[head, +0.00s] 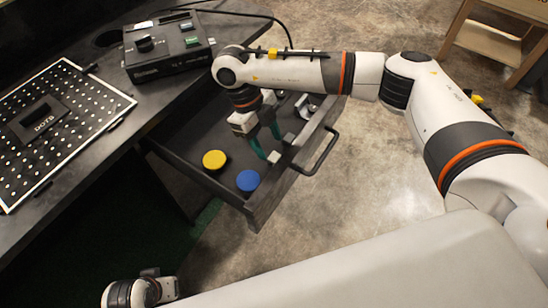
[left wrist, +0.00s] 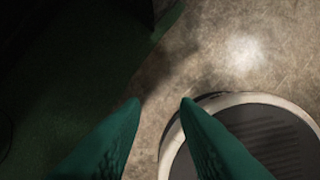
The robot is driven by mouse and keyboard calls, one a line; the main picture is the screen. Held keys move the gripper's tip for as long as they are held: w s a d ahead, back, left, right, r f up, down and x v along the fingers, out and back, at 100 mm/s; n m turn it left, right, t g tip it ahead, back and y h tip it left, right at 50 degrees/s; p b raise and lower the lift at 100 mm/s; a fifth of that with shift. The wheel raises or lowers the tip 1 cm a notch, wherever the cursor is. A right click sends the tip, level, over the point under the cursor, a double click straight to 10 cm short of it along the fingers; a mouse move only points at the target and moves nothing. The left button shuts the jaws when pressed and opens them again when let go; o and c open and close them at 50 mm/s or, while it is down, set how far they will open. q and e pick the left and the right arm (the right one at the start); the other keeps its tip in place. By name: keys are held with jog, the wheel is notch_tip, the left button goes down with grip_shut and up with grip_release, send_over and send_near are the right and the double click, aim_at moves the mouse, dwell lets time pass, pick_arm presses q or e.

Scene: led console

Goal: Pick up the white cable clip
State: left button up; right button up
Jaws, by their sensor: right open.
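My right gripper (head: 277,148) reaches down into the open drawer (head: 187,150) in the head view. A small whitish curved object (head: 305,107) lies at the drawer's far right end, beyond the gripper and partly hidden by my arm. It may be the white cable clip, but it is too small to be sure. My left gripper (left wrist: 161,101) shows in the left wrist view with its green fingers apart and empty, above the floor and away from the drawer.
A yellow disc (head: 214,160) and a blue disc (head: 248,180) lie in the drawer. The drawer handle (head: 322,157) sticks out at its front. On the desk are a black box (head: 168,50) and a dotted panel (head: 75,107). A wooden stool (head: 488,40) stands far right.

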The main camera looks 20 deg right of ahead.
aim_at(274, 157)
jog(key=x, duration=0.3)
jog(key=shift+s, duration=0.15)
jog(key=shift+s+f, duration=0.1)
jog(key=shift+f, duration=0.25)
jog(key=shift+c, duration=0.7)
jog(key=c, duration=0.9)
pick_arm(q)
jog(key=shift+s+r, duration=0.2)
jog(key=shift+r, duration=0.5)
pick_arm(e)
jog(key=shift+r, duration=0.1)
